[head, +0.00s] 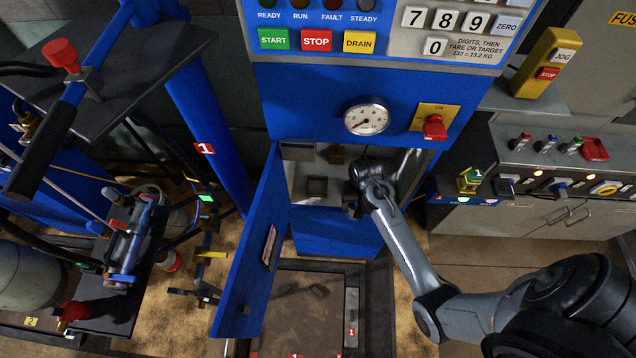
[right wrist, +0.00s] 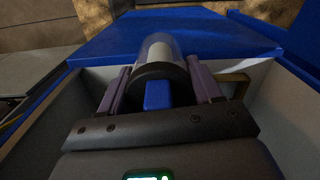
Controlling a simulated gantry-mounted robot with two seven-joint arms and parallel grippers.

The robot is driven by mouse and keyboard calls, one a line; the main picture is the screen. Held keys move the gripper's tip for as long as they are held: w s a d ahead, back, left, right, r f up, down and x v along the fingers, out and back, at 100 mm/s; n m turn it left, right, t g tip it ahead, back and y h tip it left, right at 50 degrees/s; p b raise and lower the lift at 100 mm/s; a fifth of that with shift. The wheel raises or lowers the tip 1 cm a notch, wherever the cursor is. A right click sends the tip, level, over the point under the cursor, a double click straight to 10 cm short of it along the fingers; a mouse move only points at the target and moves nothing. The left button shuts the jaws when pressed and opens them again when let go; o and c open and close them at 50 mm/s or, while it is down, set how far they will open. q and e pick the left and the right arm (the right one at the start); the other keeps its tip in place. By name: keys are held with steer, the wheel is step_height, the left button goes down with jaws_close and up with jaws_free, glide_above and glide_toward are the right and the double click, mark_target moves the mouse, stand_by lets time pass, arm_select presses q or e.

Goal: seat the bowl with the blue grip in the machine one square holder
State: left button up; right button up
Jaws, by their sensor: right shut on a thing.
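The bowl (right wrist: 158,52) shows in the right wrist view as a clear glass cylinder with a dark collar and a blue grip (right wrist: 158,95). My right gripper (right wrist: 160,82) is shut on the blue grip, one finger on each side. In the head view my right gripper (head: 352,203) reaches into the open compartment of the blue machine (head: 285,105). The square holder (head: 316,187) is a small square frame inside, left of the gripper. The bowl is not clearly visible in the head view. My left gripper is not in view.
The machine's blue door (head: 256,245) stands open on the left of the compartment. A gauge (head: 366,118) and a red knob (head: 434,126) sit above the opening. A floor frame (head: 315,290) lies below. A bench (head: 560,190) with controls stands to the right.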

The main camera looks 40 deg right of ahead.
steer(key=w+f+b, duration=0.1)
steer(key=w, duration=0.4)
steer(key=w+a+b, duration=0.1)
steer(key=w+b, duration=0.1)
steer(key=w, duration=0.4)
steer(key=w+f+b, duration=0.1)
steer(key=w+b, duration=0.1)
steer(key=w, duration=0.3)
steer(key=shift+w+a+f, duration=0.3)
steer(key=shift+a+f, duration=0.05)
steer(key=shift+a, duration=0.05)
steer(key=shift+s+f, duration=0.1)
steer(key=shift+f, duration=0.3)
steer(key=shift+r, duration=0.1)
steer(key=o, duration=1.3)
steer(key=shift+o, duration=0.2)
